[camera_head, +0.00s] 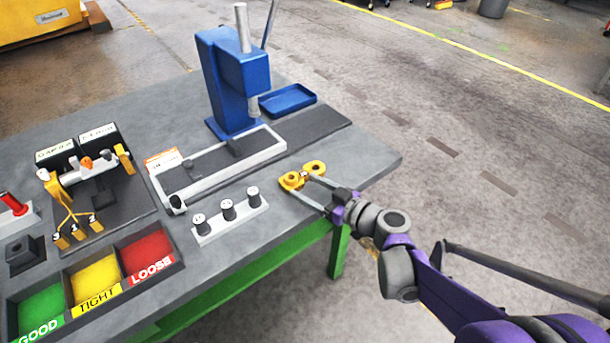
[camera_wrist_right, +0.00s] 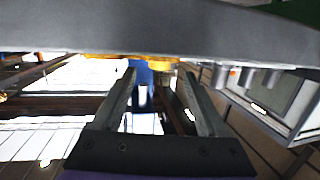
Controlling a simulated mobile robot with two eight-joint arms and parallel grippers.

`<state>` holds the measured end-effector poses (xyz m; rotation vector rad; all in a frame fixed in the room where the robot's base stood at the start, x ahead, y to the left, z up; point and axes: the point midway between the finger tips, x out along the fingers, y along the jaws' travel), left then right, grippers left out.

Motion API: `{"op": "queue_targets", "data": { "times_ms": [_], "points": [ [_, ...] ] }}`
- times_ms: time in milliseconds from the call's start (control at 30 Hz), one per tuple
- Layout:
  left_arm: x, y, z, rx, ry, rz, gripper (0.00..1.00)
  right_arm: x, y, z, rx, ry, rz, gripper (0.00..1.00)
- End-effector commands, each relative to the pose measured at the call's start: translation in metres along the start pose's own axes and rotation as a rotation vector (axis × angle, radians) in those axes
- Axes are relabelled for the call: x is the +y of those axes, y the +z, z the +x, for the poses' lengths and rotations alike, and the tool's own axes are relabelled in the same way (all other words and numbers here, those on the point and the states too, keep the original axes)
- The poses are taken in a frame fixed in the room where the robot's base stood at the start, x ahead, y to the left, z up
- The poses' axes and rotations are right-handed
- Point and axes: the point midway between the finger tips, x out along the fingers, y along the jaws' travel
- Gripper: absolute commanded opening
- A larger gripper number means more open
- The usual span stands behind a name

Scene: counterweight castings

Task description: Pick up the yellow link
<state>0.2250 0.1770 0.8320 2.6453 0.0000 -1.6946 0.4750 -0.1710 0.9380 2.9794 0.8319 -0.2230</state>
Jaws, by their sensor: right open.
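The yellow link (camera_head: 303,175) lies on the grey table near its right front edge. It has two round bosses with holes. My right gripper (camera_head: 300,185) reaches in from the right, low over the table, with its two fingers apart at the near side of the link. In the right wrist view the link (camera_wrist_right: 162,64) shows beyond and between the open fingertips (camera_wrist_right: 157,72), partly cut off by the grey table. I cannot tell whether the fingers touch it. My left gripper is not in view.
Behind are a white-framed fixture (camera_head: 215,170), a blue press (camera_head: 232,80) and a blue tray (camera_head: 287,99). Sorting bins (camera_head: 95,275) sit front left. The table right of the link is clear.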

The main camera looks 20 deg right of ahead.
Motion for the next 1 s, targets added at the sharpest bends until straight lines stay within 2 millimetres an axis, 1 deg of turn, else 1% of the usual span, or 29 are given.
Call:
{"op": "queue_targets", "data": {
  "times_ms": [167, 433, 533, 700, 867, 1000],
  "points": [
    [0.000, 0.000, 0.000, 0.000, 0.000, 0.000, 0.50, 0.001, -0.001, 0.011, 0.000, -0.002, 0.000, 0.76],
    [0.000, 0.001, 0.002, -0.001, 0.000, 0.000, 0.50, 0.003, -0.002, 0.050, 0.000, -0.003, 0.000, 0.76],
    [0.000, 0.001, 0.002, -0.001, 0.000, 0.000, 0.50, 0.003, -0.002, 0.055, -0.001, -0.001, 0.000, 0.76],
    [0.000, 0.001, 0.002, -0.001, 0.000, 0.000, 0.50, 0.003, -0.002, 0.054, -0.001, 0.000, 0.000, 0.76],
    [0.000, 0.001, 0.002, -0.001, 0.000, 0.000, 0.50, 0.003, -0.002, 0.054, -0.001, 0.000, 0.000, 0.47],
    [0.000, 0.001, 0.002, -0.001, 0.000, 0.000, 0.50, 0.003, -0.002, 0.054, -0.001, 0.000, 0.000, 0.22]
  ]
}}
